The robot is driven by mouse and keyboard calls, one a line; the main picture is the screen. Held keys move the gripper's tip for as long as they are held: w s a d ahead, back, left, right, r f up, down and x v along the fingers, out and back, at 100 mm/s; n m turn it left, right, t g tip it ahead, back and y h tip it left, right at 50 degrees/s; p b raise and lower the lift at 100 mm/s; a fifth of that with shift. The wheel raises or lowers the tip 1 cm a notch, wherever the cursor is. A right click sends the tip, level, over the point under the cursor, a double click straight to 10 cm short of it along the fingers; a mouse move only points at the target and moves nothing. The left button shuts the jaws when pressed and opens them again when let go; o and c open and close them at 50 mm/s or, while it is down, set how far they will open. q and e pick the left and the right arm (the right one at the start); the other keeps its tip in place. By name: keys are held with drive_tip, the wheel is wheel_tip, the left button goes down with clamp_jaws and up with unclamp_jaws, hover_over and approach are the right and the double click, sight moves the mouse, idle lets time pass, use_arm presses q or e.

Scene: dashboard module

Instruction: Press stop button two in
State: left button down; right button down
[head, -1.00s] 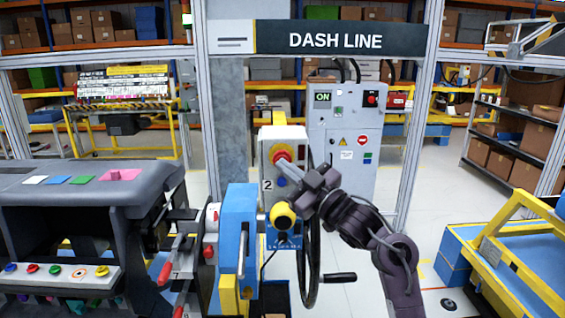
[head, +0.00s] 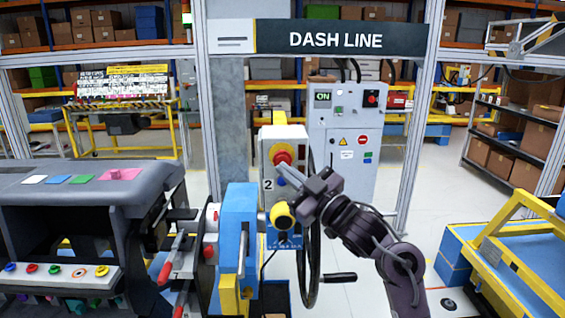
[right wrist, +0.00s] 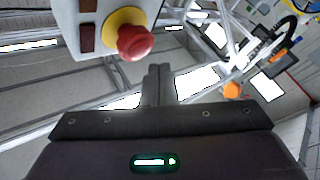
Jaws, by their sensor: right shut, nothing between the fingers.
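Stop button two is a red mushroom button (head: 282,157) on a yellow ring, on the front of a grey box (head: 268,172) marked "2". The button also shows in the right wrist view (right wrist: 135,42), at the upper left. My right gripper (head: 282,170) is shut and empty, its tips in front of the box just below the button in the head view. In the right wrist view the shut fingers (right wrist: 158,80) are to the right of and below the button, with a visible gap between. My left gripper is not in view.
A blue and yellow fixture (head: 238,235) with a crank stands below the box. A dark dashboard module (head: 90,195) is at the left. A grey cabinet (head: 340,185) marked "ON" stands behind. A blue and yellow cart (head: 500,265) is at the right.

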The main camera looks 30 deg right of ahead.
drive_tip(key=shift+s+a, duration=0.6)
drive_tip(key=shift+s, duration=0.35)
drive_tip(key=shift+s+a, duration=0.55)
drive_tip(key=shift+s, duration=0.4)
